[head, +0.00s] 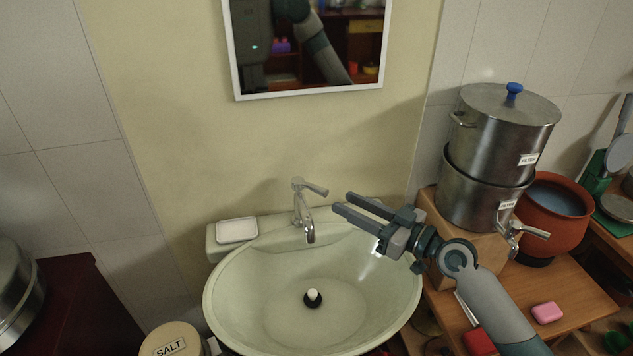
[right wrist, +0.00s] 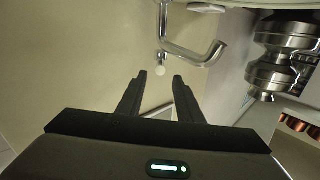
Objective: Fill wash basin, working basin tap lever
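The pale green wash basin (head: 240,300) stands against the wall. A dark plug with a white knob (head: 313,297) sits at its bottom. A paler round patch surrounds the plug; I cannot tell whether it is shallow water. The chrome tap (head: 300,212) stands on the back rim, its lever (head: 316,189) on top pointing right. No stream shows at the spout. My right gripper (head: 342,202) is open and empty, just right of the lever and apart from it. In the right wrist view the tap (right wrist: 190,58) appears beyond the open fingers (right wrist: 160,80). My left gripper is not in view.
A soap dish (head: 237,231) is on the basin's back left. Right stand a steel water filter (head: 490,165) on a wooden block, an orange pot (head: 560,220) and a pink soap (head: 547,312). A salt tin (head: 172,342) is at front left. A mirror (head: 308,95) hangs above.

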